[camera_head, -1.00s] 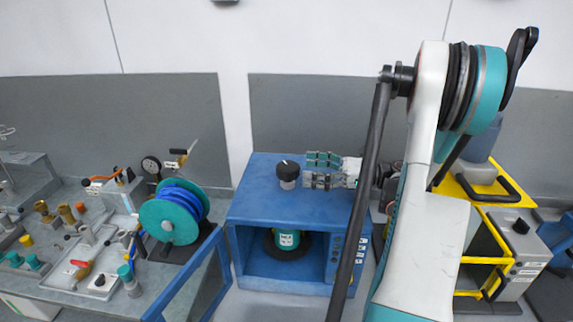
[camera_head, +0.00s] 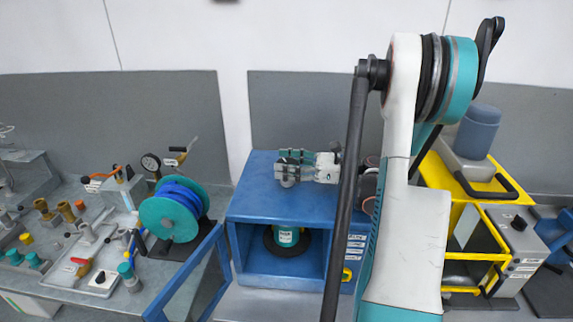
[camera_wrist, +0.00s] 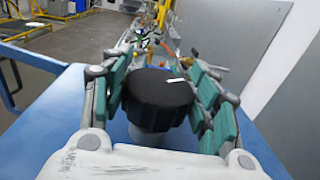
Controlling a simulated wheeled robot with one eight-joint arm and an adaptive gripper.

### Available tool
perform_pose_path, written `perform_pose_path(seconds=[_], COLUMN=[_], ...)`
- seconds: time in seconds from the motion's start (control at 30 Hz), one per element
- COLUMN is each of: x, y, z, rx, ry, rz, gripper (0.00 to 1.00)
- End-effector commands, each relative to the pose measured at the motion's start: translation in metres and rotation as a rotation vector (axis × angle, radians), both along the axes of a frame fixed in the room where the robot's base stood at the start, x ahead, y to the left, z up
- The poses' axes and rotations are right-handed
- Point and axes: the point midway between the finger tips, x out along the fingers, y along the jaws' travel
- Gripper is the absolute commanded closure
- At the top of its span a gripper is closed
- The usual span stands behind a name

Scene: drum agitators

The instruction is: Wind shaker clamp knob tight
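The clamp knob (camera_wrist: 160,98) is a black round cap with a white mark on a grey stem, on top of the blue shaker cabinet (camera_head: 255,200). In the head view the knob (camera_head: 288,161) is mostly hidden by my fingers. My gripper (camera_head: 280,165) reaches in from the right, level with the knob. In the wrist view my gripper (camera_wrist: 160,88) has its teal-padded fingers apart, one on each side of the knob. A gap shows at the left; on the right the pad is close, and contact is unclear. A teal container (camera_head: 286,236) stands inside the cabinet.
The cabinet door (camera_head: 195,285) hangs open at the front left. A teal reel with blue hose (camera_head: 172,215) stands left of the cabinet. A yellow-framed machine (camera_head: 465,230) stands at the right. A grey wall is close behind.

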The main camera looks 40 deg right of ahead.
Motion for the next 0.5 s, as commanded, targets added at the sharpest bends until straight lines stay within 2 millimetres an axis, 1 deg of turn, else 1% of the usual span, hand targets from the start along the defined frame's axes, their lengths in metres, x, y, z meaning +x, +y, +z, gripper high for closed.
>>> perform_pose_path(seconds=[0.03, 0.07, 0.33, 0.5], x=[-0.0001, 0.0, -0.0002, -0.0003], y=[-0.0001, 0.0, 0.0002, 0.0004], z=[0.0, 0.0, -0.0001, -0.0011], rx=[0.0, 0.0, 0.0, 0.001], ry=[0.0, 0.0, 0.0, -0.001], rz=[0.0, 0.0, -0.009, -0.059], gripper=[0.66, 0.71, 0.71, 0.71])
